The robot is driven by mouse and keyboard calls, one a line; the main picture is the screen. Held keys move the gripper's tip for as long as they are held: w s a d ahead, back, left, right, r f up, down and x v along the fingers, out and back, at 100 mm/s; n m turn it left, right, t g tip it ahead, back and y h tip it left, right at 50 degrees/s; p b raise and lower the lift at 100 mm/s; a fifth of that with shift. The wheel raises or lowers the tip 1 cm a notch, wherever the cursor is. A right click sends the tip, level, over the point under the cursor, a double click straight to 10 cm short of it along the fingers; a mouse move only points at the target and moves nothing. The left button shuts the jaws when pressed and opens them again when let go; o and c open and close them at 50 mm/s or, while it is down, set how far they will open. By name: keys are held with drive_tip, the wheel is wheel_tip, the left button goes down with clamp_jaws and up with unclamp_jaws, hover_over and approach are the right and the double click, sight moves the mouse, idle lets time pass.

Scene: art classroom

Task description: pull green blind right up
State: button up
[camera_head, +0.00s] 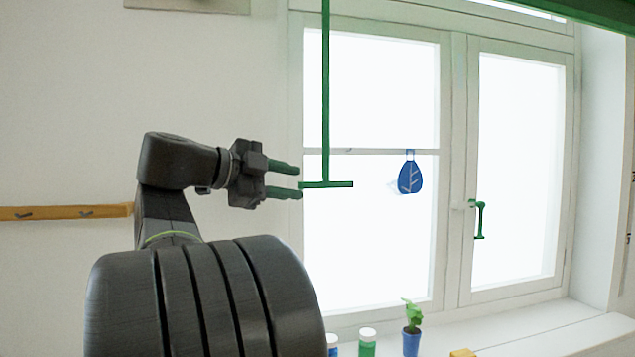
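A green blind (592,9) shows as a dark green band at the top right corner, high above the window. A green pull rod (326,95) hangs down in front of the left pane and ends in a short horizontal T-bar (335,184). My gripper (298,181) is just left of the T-bar and points right. Its two fingers are apart with nothing seen between them. The lower fingertip overlaps or nearly meets the left end of the T-bar; I cannot tell whether they touch.
On the sill (530,328) stand a potted plant (411,340), small jars (367,345) and a yellow block (462,353). A wooden hook rail (60,212) is at left.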

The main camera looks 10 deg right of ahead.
sight(316, 187)
drive_tip(key=p+x, duration=0.1)
drive_tip(key=x, duration=0.5)
drive_tip(key=shift+d+f, duration=0.1)
drive_tip(key=shift+d, duration=0.1)
drive_tip(key=shift+c, duration=0.5)
clamp_jaws()
